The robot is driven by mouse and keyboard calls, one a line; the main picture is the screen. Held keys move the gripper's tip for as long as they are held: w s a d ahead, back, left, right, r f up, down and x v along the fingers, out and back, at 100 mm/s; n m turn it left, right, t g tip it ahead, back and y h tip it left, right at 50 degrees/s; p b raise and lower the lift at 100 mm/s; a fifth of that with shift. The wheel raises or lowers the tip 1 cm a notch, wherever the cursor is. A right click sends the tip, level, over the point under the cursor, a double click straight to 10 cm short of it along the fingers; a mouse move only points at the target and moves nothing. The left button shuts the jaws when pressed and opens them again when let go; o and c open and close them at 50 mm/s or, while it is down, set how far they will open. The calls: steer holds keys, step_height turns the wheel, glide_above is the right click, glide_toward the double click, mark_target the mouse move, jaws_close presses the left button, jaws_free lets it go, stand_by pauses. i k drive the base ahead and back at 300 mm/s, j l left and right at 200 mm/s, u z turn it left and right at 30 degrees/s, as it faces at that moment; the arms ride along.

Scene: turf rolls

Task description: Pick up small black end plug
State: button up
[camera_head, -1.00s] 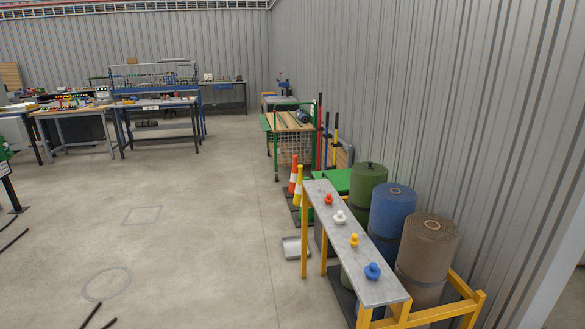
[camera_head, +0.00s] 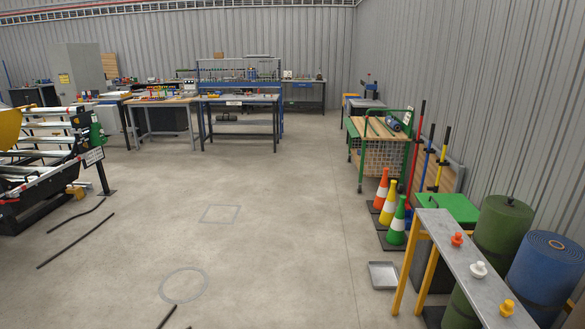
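A small black plug-like piece (camera_head: 511,200) sits in the centre of the top end of the upright green turf roll (camera_head: 502,235), at the right of the head view. It is small in the picture and its exact shape is hard to tell. A narrow grey bench (camera_head: 465,265) in front of the rolls carries an orange plug (camera_head: 456,239), a white plug (camera_head: 478,269) and a yellow plug (camera_head: 507,307). My gripper is not in view.
A blue roll (camera_head: 545,272) stands beside the green one. Orange, yellow and green cones (camera_head: 396,225) and a grey tray (camera_head: 383,275) are left of the bench. Black rods (camera_head: 75,240) lie on the floor at left. The middle floor is clear.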

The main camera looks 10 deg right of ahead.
mark_target(510, 199)
steer(key=i+z, duration=0.35)
steer(key=i, duration=0.35)
steer(key=i+j+z, duration=0.2)
steer(key=i+z, duration=0.15)
steer(key=i, duration=0.3)
steer(key=i+l+z, duration=0.2)
steer(key=i+z, duration=0.15)
steer(key=i, duration=0.15)
steer(key=i+l+z, duration=0.1)
steer(key=i+z, duration=0.25)
steer(key=i, duration=0.15)
steer(key=i+z, duration=0.35)
steer(key=i, duration=0.15)
steer(key=i+l, duration=0.15)
steer(key=i, duration=0.3)
